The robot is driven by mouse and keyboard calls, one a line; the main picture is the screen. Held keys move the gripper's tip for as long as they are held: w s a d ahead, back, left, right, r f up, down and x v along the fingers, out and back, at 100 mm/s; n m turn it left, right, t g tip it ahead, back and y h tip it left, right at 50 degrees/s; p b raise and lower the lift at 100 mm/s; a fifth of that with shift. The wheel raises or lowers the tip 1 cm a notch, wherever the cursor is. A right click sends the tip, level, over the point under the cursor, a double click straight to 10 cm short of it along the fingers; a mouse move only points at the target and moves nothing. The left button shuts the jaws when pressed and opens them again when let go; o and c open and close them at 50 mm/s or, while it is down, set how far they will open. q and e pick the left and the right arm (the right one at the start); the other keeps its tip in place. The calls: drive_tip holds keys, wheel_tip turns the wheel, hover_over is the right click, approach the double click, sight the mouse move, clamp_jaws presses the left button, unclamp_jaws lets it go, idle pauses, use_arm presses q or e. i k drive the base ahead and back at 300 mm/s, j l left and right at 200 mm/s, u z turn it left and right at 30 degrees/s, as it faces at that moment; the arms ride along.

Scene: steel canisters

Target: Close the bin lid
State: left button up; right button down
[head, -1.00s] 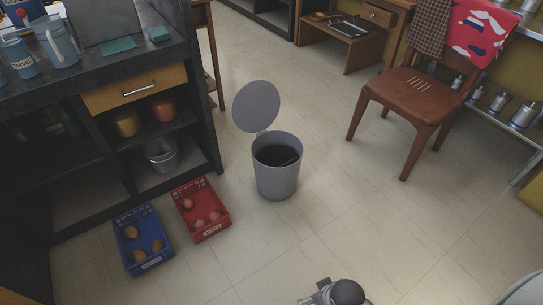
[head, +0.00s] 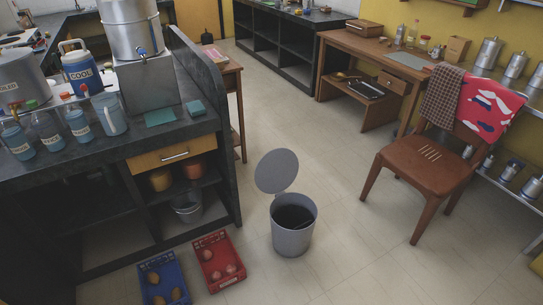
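A grey round bin (head: 293,232) stands upright on the tiled floor near the middle of the head view. Its round grey lid (head: 277,171) is open, tilted up at the bin's back left edge. The bin's inside is dark, with something dark in it that I cannot make out. Neither of my grippers shows in the head view.
A blue crate (head: 148,267) and a red crate (head: 210,242) holding round items lie on the floor left of the bin, beside the dark counter (head: 228,180). A brown chair (head: 425,163) stands to the right. Floor between bin and chair is clear.

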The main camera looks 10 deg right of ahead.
sight(276, 171)
drive_tip(key=i+l+u, duration=0.15)
drive_tip(key=u, duration=0.25)
drive_tip(key=i+l+u, duration=0.1)
drive_tip(key=l+u, duration=0.6)
drive_tip(key=u, duration=0.15)
drive_tip(key=i, duration=0.05)
